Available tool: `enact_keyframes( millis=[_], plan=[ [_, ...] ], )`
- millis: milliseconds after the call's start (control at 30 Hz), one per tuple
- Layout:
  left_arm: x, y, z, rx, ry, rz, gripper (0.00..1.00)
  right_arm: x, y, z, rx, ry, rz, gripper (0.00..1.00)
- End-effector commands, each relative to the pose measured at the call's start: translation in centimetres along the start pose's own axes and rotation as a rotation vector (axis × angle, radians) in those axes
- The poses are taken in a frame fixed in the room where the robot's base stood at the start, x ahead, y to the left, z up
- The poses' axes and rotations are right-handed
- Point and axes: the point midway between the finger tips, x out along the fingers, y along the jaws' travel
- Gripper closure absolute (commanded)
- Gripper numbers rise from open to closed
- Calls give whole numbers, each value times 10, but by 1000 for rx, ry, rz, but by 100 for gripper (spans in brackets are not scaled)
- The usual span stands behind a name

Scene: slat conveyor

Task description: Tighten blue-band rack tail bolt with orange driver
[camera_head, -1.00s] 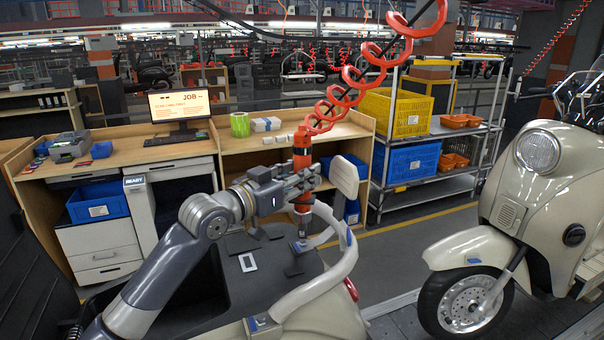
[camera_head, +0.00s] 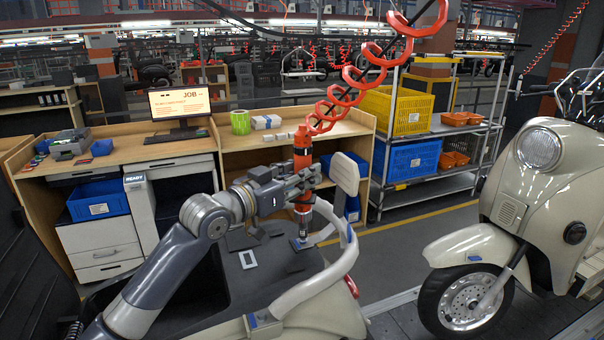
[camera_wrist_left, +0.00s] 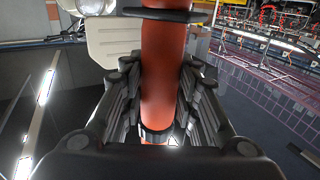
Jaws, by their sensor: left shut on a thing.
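The orange driver (camera_head: 302,160) stands about upright with its dark lower end (camera_head: 302,227) pointing down. My left gripper (camera_head: 305,183) is shut around its body. The left wrist view also shows the driver (camera_wrist_left: 165,75) between my gripper's fingers (camera_wrist_left: 160,118). The driver's tip is at a small blue-marked mount (camera_head: 300,243) at the rack's end; whether it touches the bolt is too small to tell. The cream rack rail (camera_head: 325,282) curves around the tail of the near scooter. Another blue mark (camera_head: 263,319) is at its near end. My right gripper is not in view.
A red coiled hose (camera_head: 345,92) hangs down to the driver's top. A cream backrest pad (camera_head: 345,173) stands close right of my gripper. Another scooter (camera_head: 515,205) is at the right. Benches (camera_head: 255,145) and a shelf with yellow (camera_head: 400,110) and blue crates (camera_head: 412,160) stand behind.

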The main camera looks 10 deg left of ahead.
Motion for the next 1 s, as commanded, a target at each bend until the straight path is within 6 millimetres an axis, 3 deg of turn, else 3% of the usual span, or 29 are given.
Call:
enact_keyframes(
  millis=[1000],
  plan=[
    [0,-2,8,-1,0,-3,100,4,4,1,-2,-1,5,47]
  ],
)
